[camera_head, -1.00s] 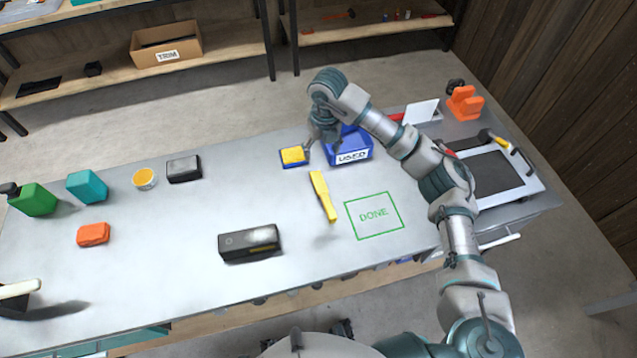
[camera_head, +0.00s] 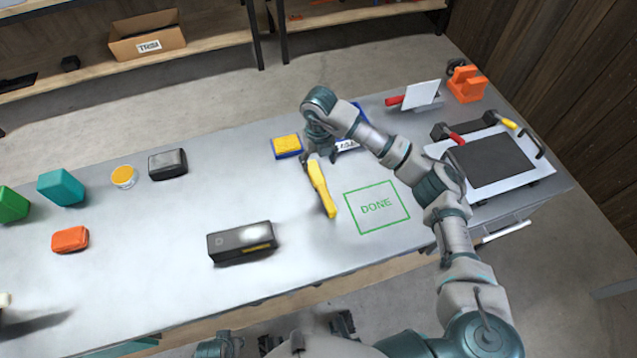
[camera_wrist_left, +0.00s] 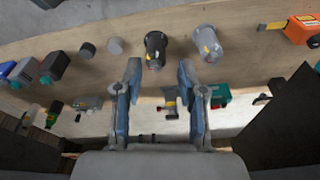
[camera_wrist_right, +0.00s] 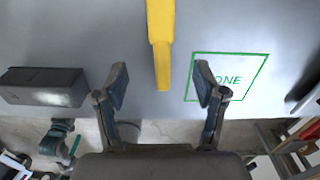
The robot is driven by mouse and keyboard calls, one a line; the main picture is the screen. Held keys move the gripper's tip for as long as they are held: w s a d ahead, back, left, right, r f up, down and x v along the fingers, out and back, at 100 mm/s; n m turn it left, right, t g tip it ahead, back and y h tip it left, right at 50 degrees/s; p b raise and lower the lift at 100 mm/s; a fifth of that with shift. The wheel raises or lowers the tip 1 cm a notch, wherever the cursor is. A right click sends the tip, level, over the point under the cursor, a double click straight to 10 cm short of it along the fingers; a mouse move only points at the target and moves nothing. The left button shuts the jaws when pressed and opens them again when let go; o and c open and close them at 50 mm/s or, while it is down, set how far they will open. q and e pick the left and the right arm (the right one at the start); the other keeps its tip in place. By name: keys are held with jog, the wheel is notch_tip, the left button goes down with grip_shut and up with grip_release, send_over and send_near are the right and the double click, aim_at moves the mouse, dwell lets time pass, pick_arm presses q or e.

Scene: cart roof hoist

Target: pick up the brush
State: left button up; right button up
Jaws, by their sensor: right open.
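The long yellow tool that I take for the brush (camera_head: 321,188) lies on the grey table, left of the green DONE square. Its upper end is partly hidden by my right gripper (camera_head: 318,155), which is over or beside that end. In the right wrist view the yellow brush (camera_wrist_right: 161,40) runs down the middle, in line with the gap between the open, empty fingers of my right gripper (camera_wrist_right: 160,82). I cannot tell whether they touch it. My left gripper (camera_wrist_left: 159,68) is open and empty in the left wrist view, with a wooden shelf of tools beyond it.
The DONE square (camera_head: 377,207) is empty. A black box (camera_head: 241,243) stands left of the brush. A yellow sponge (camera_head: 286,142) on a blue base and a blue bin (camera_head: 357,112), partly hidden by my arm, are behind. A framed black panel (camera_head: 492,160) is at right.

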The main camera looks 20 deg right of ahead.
send_over(319, 181)
notch_tip(319, 181, down, 6)
jog(key=shift+s+a+r+b, duration=0.1)
jog(key=shift+s+r+b, duration=0.05)
jog(key=shift+b, duration=0.15)
jog(key=shift+w+f+b, duration=0.2)
jog(key=shift+f+b, duration=0.35)
jog(key=shift+f, duration=2.55)
pick_arm(q)
jog(key=v, duration=0.5)
jog(key=shift+w, duration=0.3)
pick_arm(e)
jog(key=c, duration=1.3)
